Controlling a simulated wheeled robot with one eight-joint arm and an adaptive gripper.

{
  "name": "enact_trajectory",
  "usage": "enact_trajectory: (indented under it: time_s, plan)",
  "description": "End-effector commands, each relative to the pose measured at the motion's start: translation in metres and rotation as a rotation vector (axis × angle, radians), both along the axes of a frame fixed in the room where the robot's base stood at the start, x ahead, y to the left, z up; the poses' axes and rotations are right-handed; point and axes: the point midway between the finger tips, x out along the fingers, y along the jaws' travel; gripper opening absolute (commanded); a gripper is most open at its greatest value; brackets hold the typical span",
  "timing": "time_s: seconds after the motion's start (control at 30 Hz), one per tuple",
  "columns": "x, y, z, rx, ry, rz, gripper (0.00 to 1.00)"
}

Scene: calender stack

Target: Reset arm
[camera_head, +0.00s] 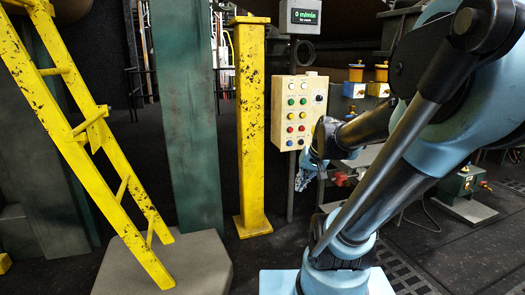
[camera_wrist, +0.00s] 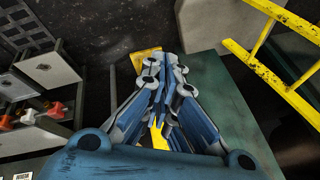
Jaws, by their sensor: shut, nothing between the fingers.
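My arm, light blue and black, rises on the right side of the head view and bends back down toward the middle. My gripper (camera_head: 301,183) hangs at its end, just below the beige button panel and in front of it in the picture; whether it touches anything there is not clear. In the wrist view my gripper (camera_wrist: 166,62) has its blue and grey fingers drawn together, with nothing held between them. The yellow base of a post (camera_wrist: 147,58) shows behind the fingers, and part of it is hidden by them.
The button panel (camera_head: 297,112) has rows of coloured buttons, with a display reading 0 m/min (camera_head: 299,17) above. A yellow post (camera_head: 251,125), a green column (camera_head: 188,110) and a yellow ladder (camera_head: 88,130) stand to the left. Valve equipment (camera_head: 463,185) is at right. Dark floor is open at lower right.

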Motion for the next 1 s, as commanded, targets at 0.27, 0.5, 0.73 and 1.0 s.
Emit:
enact_trajectory:
  time_s: [0.27,0.5,0.73,1.0]
  plan:
    - [-0.075,-0.026,-0.028,-0.160,0.087,0.044,0.00]
    - [-0.117,-0.047,-0.047,-0.264,0.143,0.064,0.00]
    - [-0.128,-0.054,-0.051,-0.295,0.160,0.069,0.00]
    - [-0.128,-0.054,-0.051,-0.293,0.160,0.068,0.00]
